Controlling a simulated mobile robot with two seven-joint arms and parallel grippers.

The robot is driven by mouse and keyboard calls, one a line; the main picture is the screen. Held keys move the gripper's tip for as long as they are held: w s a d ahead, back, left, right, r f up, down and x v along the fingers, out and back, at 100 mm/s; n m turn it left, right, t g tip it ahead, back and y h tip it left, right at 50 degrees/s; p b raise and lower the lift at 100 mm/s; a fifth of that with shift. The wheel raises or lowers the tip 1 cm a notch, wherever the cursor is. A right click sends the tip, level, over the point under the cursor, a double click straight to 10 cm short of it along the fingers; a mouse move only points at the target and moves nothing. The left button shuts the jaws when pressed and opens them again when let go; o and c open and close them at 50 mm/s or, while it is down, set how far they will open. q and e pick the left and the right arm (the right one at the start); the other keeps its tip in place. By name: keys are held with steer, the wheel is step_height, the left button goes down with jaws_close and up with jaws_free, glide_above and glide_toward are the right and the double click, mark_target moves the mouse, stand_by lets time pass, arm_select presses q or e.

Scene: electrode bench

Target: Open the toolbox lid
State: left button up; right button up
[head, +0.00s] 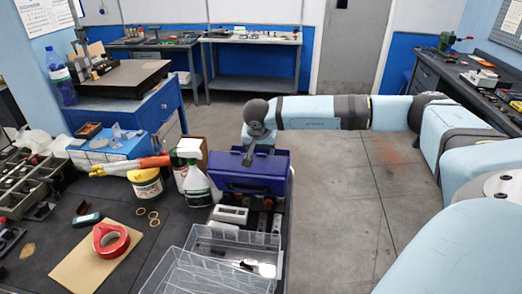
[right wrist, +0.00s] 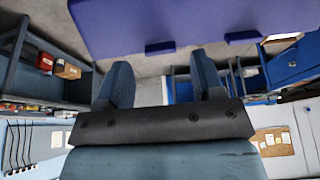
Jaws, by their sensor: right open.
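The blue toolbox (head: 262,176) stands on the dark bench near its right edge, behind the clear trays. Its lid looks shut. My right gripper (head: 248,158) points down over the toolbox's top, toward the left part of it. In the right wrist view, my right gripper (right wrist: 165,78) has its two fingers apart with nothing between them. The toolbox's blue side (right wrist: 190,25) with two darker latches fills the top of that view, beyond the fingertips. Whether the fingers touch the lid cannot be told. My left gripper is out of view.
A white spray bottle (head: 198,186) stands close left of the toolbox. Clear trays (head: 225,258) and a white device (head: 230,214) lie in front. A yellow-labelled tub (head: 146,187) and red tape (head: 111,240) are further left. Open floor (head: 335,220) lies to the right.

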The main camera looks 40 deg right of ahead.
steer(key=shift+x, duration=1.2)
jaws_close()
steer(key=w+d+r+g+y, duration=0.2)
steer(key=w+d, duration=0.3)
steer(key=d, duration=0.1)
steer(key=shift+w+d+r+y+p, duration=0.15)
steer(key=shift+d+r+y+p, duration=0.1)
steer(key=shift+d+y+p, duration=0.05)
